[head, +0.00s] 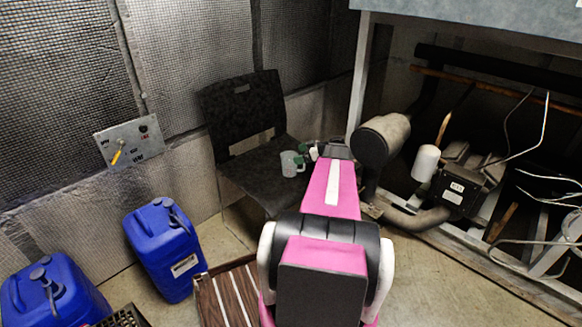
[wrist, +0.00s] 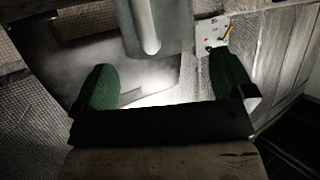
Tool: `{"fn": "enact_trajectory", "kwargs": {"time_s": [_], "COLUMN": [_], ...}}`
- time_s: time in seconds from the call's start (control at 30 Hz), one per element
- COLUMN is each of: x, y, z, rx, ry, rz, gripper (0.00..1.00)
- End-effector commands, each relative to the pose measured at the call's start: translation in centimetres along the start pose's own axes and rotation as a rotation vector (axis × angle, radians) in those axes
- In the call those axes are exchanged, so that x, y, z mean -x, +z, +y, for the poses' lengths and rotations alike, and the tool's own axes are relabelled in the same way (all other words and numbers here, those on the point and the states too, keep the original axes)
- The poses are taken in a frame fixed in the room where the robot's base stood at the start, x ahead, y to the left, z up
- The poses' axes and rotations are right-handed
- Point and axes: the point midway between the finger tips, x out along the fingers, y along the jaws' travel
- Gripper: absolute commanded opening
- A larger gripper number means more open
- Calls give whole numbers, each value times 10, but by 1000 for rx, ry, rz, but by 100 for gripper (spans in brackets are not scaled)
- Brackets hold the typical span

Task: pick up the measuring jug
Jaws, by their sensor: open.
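The measuring jug (head: 290,164) is a small grey-green vessel on the seat of the black chair (head: 243,104), near the seat's right side. My gripper (head: 307,155) reaches in from the right, at the jug's right side, with green fingertips. In the wrist view the jug (wrist: 158,28) is a pale grey shape at the top centre, its upper part cut off by the frame. The open green fingertips (wrist: 164,80) stand to the left and right of it, with the space directly between them empty. I cannot tell whether either finger touches the jug.
Two blue jerrycans (head: 163,245) stand on the floor at left. A brown striped crate (head: 226,294) lies in front of the chair. A wall plate with a yellow lever (head: 117,156) is behind at left. The compressor rack (head: 357,75) with pipes and cables fills the right.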

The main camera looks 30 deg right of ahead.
Motion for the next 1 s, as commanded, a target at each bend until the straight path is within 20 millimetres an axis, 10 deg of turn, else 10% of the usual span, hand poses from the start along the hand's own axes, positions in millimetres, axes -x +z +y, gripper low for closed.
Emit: {"fn": "enact_trajectory", "kwargs": {"time_s": [0.47, 0.63, 1.0], "x": [-34, -34, -32], "y": [1, 1, -2], "z": [1, 1, 0], "rx": [0, 0, 1], "ry": [-1, -1, -1], "rz": [0, 0, 0], "gripper": [100, 46, 46]}}
